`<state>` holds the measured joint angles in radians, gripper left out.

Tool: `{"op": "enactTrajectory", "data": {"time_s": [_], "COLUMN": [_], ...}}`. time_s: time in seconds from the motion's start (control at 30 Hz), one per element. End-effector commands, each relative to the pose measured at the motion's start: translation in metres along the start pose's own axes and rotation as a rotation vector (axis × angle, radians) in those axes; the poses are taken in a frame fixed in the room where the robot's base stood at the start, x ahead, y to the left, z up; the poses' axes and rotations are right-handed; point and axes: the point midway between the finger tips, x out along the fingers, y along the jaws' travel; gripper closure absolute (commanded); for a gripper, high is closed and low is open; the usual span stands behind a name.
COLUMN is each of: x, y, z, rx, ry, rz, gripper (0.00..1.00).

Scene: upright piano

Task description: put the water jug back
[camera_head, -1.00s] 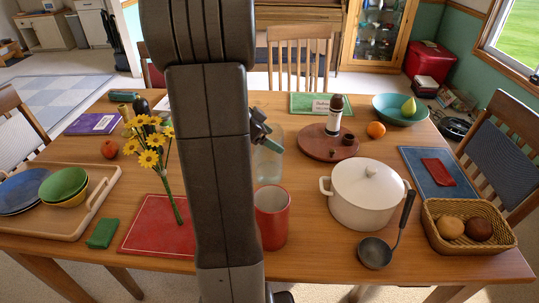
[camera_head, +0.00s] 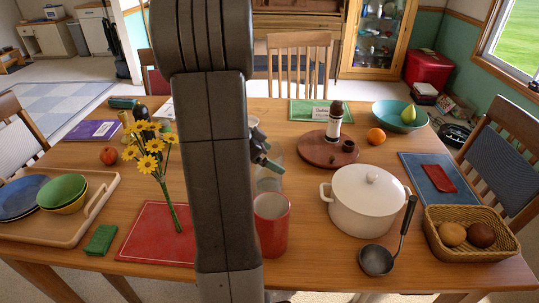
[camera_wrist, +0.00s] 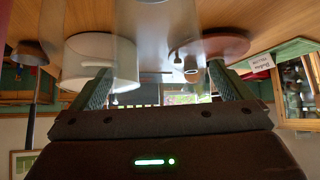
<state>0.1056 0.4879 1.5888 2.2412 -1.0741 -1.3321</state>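The water jug (camera_head: 268,178) is clear glass and stands out faintly just right of my arm in the head view, behind a red mug (camera_head: 271,225). My gripper (camera_head: 264,152) is at its upper part, largely hidden by my arm. In the wrist view, which is upside down, the fingers of my gripper (camera_wrist: 160,82) are wide apart, with the jug's see-through body (camera_wrist: 162,35) between them. They appear closed on its sides. The jug's base is hidden behind the mug, so I cannot tell whether it touches the table.
A white pot (camera_head: 368,200) and a ladle (camera_head: 376,260) are to the right. A round wooden board (camera_head: 328,150) with a bottle (camera_head: 334,122) lies behind. Yellow flowers (camera_head: 152,146) and a red mat (camera_head: 155,235) are left of my arm. A basket (camera_head: 470,235) is at the front right.

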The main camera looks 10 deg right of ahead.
Motion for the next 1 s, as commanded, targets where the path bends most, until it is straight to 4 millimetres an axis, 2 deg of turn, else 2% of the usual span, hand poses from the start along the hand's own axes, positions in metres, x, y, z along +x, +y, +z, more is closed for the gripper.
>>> {"op": "enactTrajectory", "data": {"time_s": [0.2,0.37,0.7,0.83,1.0], "x": [-0.001,-0.029,-0.099,-0.114,-0.122], "y": [0.000,-0.001,-0.001,-0.001,0.000], "z": [-0.001,-0.003,-0.003,-0.002,-0.002], "rx": [0.003,0.001,0.000,0.000,0.000], "ry": [0.000,0.001,0.000,0.001,0.001], "rz": [-0.002,-0.006,-0.004,-0.002,0.000], "gripper": [0.01,0.01,0.01,0.01,0.01]}}
